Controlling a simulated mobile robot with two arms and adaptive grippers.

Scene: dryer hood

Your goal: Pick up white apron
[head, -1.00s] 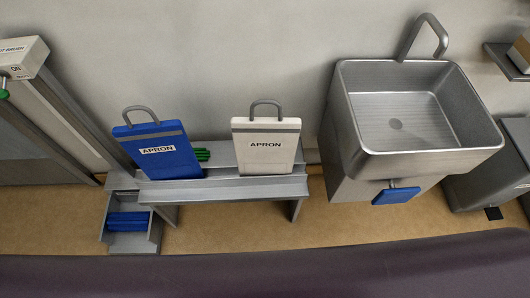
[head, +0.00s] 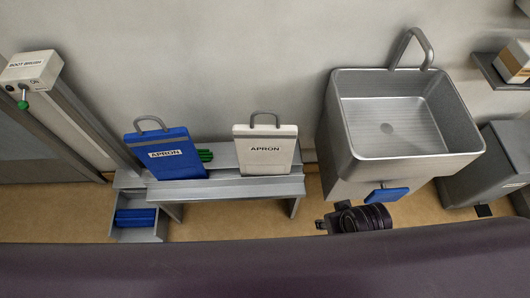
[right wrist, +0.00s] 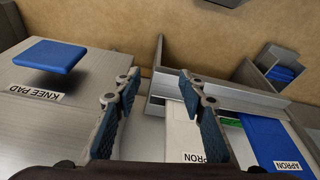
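The white apron (head: 266,157), a flat panel with a grey loop handle and an "APRON" label, stands on the grey bench, leaning back toward the wall. It also shows in the right wrist view (right wrist: 182,132), partly hidden behind a finger. The blue apron (head: 165,158) stands to its left and also shows in the right wrist view (right wrist: 262,138). My right gripper (right wrist: 160,95) is open, its two blue-padded fingers apart with nothing between them. In the head view part of my right arm (head: 362,218) shows below the sink, right of the bench. My left gripper is not in view.
The grey bench (head: 235,190) has green items (head: 205,155) between the aprons. A sink (head: 405,115) with a blue knee pad (head: 387,195) stands to the right. A bin with blue items (head: 138,220) sits at the left. Bare floor lies in front of the bench.

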